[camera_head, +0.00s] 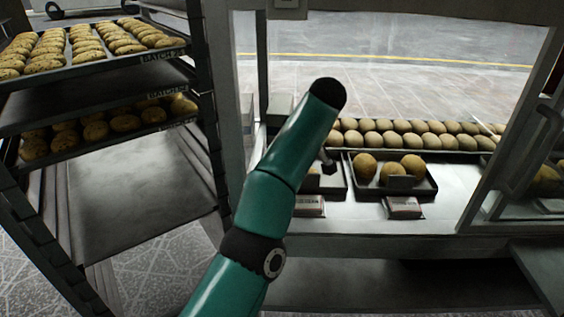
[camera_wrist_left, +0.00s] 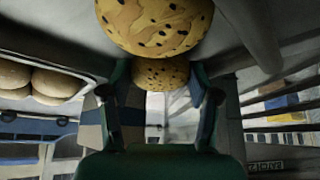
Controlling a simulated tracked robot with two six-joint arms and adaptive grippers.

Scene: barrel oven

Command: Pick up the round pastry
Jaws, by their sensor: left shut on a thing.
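In the left wrist view my left gripper (camera_wrist_left: 160,85) has its two teal fingers on either side of a round, golden, dark-speckled pastry (camera_wrist_left: 160,72), shut on it. A second, larger-looking speckled round pastry (camera_wrist_left: 155,22) fills the top of that view, just above the held one, cut off by the frame edge. In the head view my teal left arm (camera_head: 290,165) reaches up from the bottom over the counter, hiding its gripper and the held pastry. Round brown pastries (camera_head: 365,165) sit in a small dark tray (camera_head: 428,190) right of the arm. My right gripper is not in view.
A rack at the left holds trays of oval pastries (camera_head: 90,45) and round ones (camera_head: 95,131). Rows of round buns (camera_head: 415,142) line the back of the counter (camera_head: 470,175). Small label cards (camera_head: 403,207) stand at the counter's front. A window frame post (camera_head: 515,125) rises at the right.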

